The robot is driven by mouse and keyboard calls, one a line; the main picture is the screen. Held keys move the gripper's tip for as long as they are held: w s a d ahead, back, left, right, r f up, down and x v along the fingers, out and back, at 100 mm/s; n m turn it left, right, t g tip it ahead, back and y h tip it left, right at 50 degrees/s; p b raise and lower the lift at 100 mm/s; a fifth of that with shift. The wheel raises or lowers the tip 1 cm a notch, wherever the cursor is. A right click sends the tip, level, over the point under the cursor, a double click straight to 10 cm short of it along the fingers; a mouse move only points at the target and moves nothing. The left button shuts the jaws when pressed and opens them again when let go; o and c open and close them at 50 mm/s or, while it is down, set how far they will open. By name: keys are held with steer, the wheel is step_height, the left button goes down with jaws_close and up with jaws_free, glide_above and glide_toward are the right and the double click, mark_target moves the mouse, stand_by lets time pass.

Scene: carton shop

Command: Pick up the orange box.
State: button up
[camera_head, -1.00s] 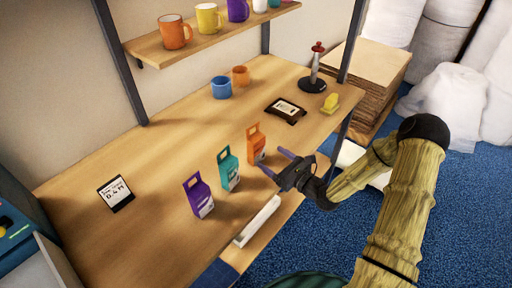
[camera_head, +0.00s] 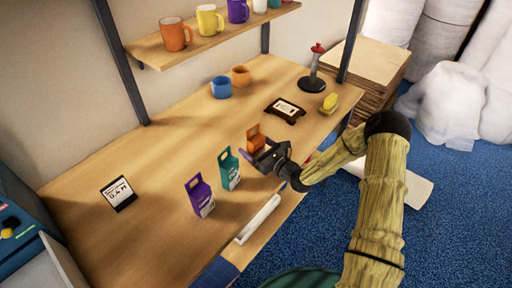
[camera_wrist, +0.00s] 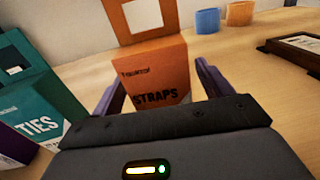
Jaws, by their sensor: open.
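The orange box (camera_head: 254,138) stands upright on the wooden table, with a handle on top. In the wrist view the orange box (camera_wrist: 155,70) reads "STRAPS" and stands between the two purple fingers of my gripper (camera_wrist: 160,85). In the head view my gripper (camera_head: 264,158) is at the box, and its dark body hides the lower part of it. The jaws are open, one finger on each side of the box. I cannot tell whether either finger touches it.
A teal box (camera_head: 229,169) labelled "TIES" in the wrist view stands close to the left, with a purple box (camera_head: 200,196) beyond it. A white bar (camera_head: 258,219) lies along the table's front edge. Blue (camera_head: 221,87) and orange (camera_head: 241,76) cups stand behind.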

steer(key=shift+w+a, duration=0.5)
steer(key=shift+w, duration=0.05)
steer(key=c, duration=1.1)
